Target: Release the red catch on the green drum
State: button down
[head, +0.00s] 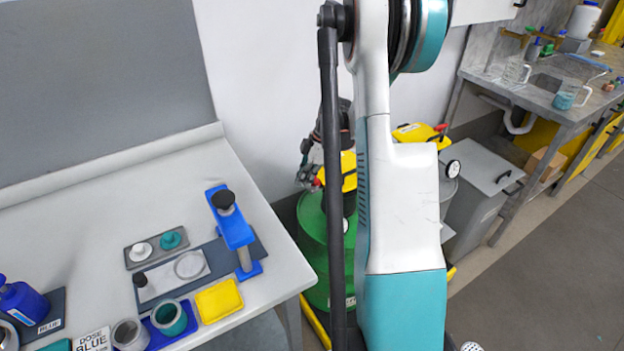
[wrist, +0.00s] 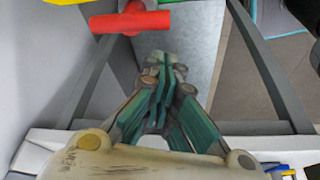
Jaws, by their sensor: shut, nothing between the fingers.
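The green drum (head: 312,245) stands on the floor behind my arm, right of the bench, partly hidden by the arm. A yellow agitator part (head: 348,172) sits on top of it. The red catch (head: 318,183) shows as a small red bit at its left. In the wrist view the red catch (wrist: 130,22) is a bar with a short stem at the top edge, left of my fingertips. My gripper (wrist: 160,62) is shut and empty, apart from the catch in that picture. In the head view my gripper (head: 305,174) is close to the catch, partly hidden.
The bench (head: 85,215) at left holds a blue stand (head: 232,230), cups and a yellow block. Floor at right is clear.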

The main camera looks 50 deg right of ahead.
jog(key=w+a+p+v, duration=0.1)
jog(key=p+v, duration=0.2)
jog(key=v, duration=0.6)
jog(key=shift+r+p, duration=0.3)
jog(key=shift+r, duration=0.35)
jog(key=shift+w, duration=0.1)
